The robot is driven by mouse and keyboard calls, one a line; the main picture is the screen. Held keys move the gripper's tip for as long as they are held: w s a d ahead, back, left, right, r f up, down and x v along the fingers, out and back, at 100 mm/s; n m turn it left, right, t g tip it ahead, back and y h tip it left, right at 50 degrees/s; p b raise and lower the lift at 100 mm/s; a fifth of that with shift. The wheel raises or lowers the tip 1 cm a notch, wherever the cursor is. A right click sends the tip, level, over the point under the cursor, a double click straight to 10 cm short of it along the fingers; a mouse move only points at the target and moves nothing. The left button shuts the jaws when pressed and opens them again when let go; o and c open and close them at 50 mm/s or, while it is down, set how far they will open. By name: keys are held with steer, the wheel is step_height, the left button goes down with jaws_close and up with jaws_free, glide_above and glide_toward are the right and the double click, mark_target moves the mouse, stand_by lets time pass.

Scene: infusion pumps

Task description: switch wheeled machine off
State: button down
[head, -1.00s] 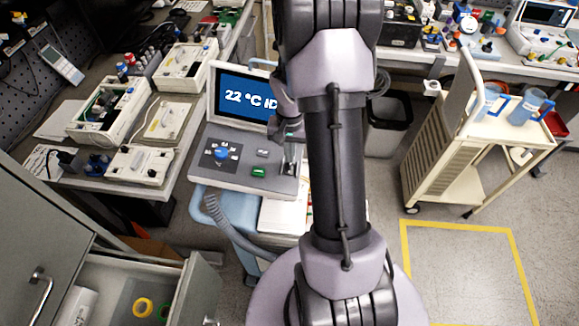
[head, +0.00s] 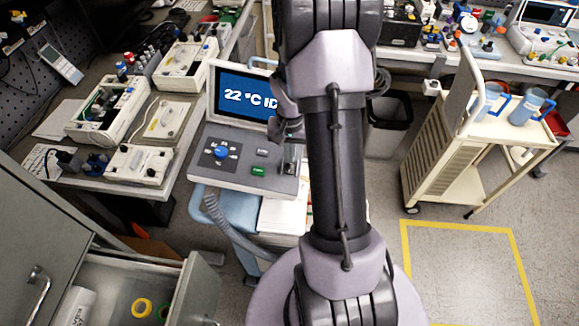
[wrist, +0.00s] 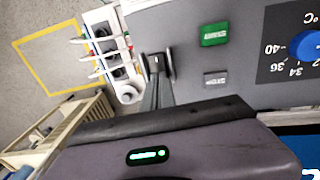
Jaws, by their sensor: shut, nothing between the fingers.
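The wheeled machine has a grey sloped control panel (head: 205,172) and a lit blue screen (head: 243,97) reading "22 °C ID", partly hidden by my arm. A blue knob (head: 221,152), a green button (head: 258,171) and a small grey button (head: 262,152) sit on the panel. The wrist view shows the panel upside down, with the green button (wrist: 215,34), the grey button (wrist: 215,79), seemingly marked STOP, and the blue knob (wrist: 306,44). My gripper (wrist: 156,64) is shut and empty by the panel's edge, beside both buttons. Whether it touches the panel is unclear.
A cream trolley (head: 452,150) with blue jugs stands right, a dark bin (head: 388,125) behind my arm. A workbench (head: 185,115) with opened devices is at left. An open drawer (head: 205,290) sits front left. Floor inside the yellow outline (head: 465,224) is clear.

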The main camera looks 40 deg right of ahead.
steer(key=shift+f+b, duration=0.45)
steer(key=shift+f, duration=0.1)
steer(key=shift+r, duration=0.1)
step_height(320, 180, up, 7)
steer(key=p, duration=0.5)
stand_by(0.4)
steer(key=shift+a, duration=0.1)
